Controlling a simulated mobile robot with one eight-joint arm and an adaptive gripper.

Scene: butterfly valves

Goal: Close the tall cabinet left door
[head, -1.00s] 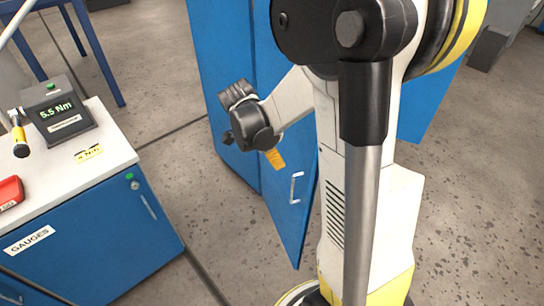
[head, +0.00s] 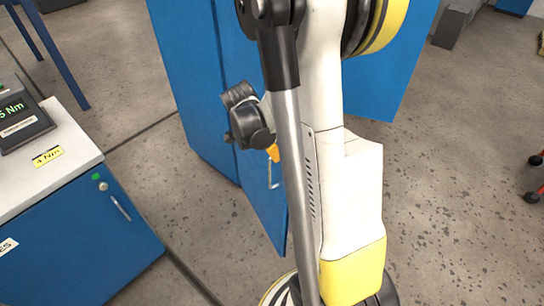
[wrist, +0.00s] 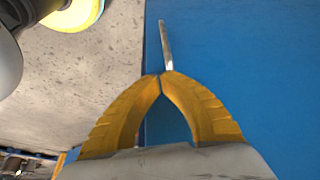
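The tall blue cabinet (head: 190,90) stands behind my arm in the head view. Its left door (head: 262,205) stands out from the body, with a thin metal handle (head: 270,178). My gripper (head: 273,153) is in front of the door, just above the handle in the picture; the arm hides part of the door. In the wrist view the two yellow fingers (wrist: 160,76) meet at their tips, with nothing seen between them. The handle (wrist: 166,45) shows just past the tips against the blue door (wrist: 245,60). I cannot tell whether the tips touch it.
A low blue gauge cabinet (head: 80,235) with a white top stands at the left, bearing a torque display (head: 22,120). Another blue panel (head: 375,85) shows right of my arm. Grey floor (head: 450,200) is open at the right.

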